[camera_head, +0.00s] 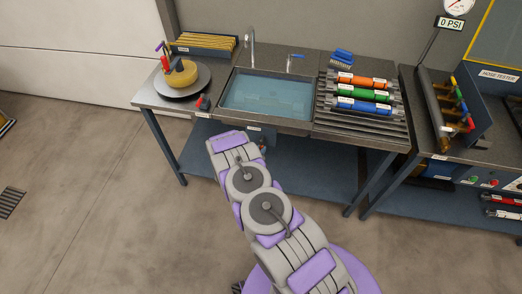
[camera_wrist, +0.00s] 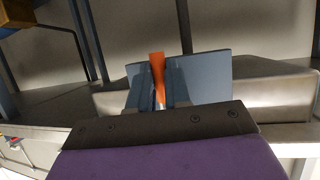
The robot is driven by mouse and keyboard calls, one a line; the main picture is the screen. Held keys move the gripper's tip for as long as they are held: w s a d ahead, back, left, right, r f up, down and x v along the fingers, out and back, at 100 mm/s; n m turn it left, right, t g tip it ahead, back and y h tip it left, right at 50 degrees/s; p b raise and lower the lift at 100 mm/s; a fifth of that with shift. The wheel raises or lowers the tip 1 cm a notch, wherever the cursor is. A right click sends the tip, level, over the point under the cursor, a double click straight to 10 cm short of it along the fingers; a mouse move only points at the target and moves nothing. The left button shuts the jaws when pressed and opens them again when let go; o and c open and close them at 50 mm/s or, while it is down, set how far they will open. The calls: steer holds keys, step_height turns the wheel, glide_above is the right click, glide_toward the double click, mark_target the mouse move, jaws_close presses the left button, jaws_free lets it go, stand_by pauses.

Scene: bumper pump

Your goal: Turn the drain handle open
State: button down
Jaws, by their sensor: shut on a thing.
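An orange drain handle (camera_wrist: 157,68) stands between the two fingers of my gripper (camera_wrist: 160,92) in the wrist view, and the fingers are shut on it. Its upper end sticks out beyond the fingers; its lower part is hidden between them. In the head view my arm reaches to the front of the sink (camera_head: 266,94), just below the counter edge. There the arm hides most of the gripper and the handle. The sink holds bluish water.
A tap (camera_head: 252,50) stands behind the sink. A turntable (camera_head: 182,81) with a yellow part is on the left. Orange, green and blue cylinders lie on a ribbed drainboard (camera_head: 360,126) at right. A lower shelf (camera_head: 305,165) runs under the counter. The floor in front is clear.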

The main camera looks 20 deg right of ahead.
steer(key=shift+s+a+f, duration=0.1)
steer(key=shift+s+f, duration=0.1)
steer(key=shift+f, duration=0.1)
steer(key=c, duration=1.3)
jaws_free()
steer(key=shift+w, duration=0.15)
steer(key=shift+c, duration=0.2)
steer(key=shift+o, duration=1.3)
steer(key=shift+r, duration=0.15)
steer(key=p+v, duration=0.2)
steer(key=v, duration=1.5)
steer(key=shift+a+r, duration=0.1)
steer(key=shift+a, duration=0.05)
